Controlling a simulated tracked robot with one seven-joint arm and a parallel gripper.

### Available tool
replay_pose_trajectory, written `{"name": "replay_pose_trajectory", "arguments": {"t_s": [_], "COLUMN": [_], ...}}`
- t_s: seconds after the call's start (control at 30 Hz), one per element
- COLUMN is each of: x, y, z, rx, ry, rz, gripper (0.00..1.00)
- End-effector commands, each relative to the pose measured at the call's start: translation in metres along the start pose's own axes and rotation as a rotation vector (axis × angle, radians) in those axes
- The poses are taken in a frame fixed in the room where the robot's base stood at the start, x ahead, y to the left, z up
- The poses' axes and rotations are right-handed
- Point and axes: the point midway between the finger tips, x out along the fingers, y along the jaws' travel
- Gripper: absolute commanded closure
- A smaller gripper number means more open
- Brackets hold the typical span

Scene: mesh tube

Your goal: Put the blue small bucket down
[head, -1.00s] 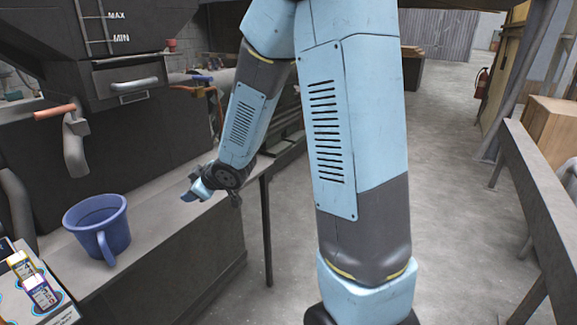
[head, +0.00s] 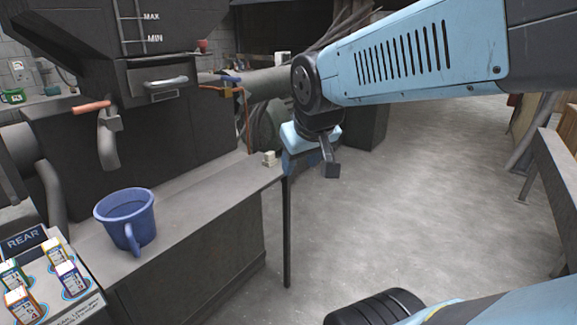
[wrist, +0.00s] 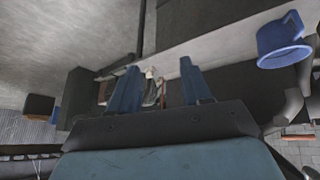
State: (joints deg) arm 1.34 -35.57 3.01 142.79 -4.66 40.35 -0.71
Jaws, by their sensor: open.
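The blue small bucket (head: 127,220) stands upright on the grey bench ledge at the left, its handle toward the front right. It also shows at the upper right of the wrist view (wrist: 283,42). My gripper (head: 318,168) is past the ledge's right end, well apart from the bucket. In the wrist view its two blue fingers (wrist: 160,88) are spread with nothing held between them. In the head view the fingers are partly hidden by the wrist.
The grey ledge (head: 190,205) runs along the dark machine (head: 160,120). A small pale block (head: 269,158) sits at its far end. A panel marked REAR with several small boxes (head: 50,280) is at the lower left.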

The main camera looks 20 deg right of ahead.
Motion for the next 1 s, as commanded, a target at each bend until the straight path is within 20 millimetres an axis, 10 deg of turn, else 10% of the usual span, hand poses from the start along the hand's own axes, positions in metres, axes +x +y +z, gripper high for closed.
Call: {"name": "replay_pose_trajectory", "arguments": {"t_s": [0.3,1.0], "x": [-0.038,-0.039], "y": [-0.001,-0.002], "z": [0.044,0.045], "rx": [0.102,0.105], "ry": [-0.071,-0.074], "rz": [-0.070,-0.072], "gripper": [0.52,0.52]}}
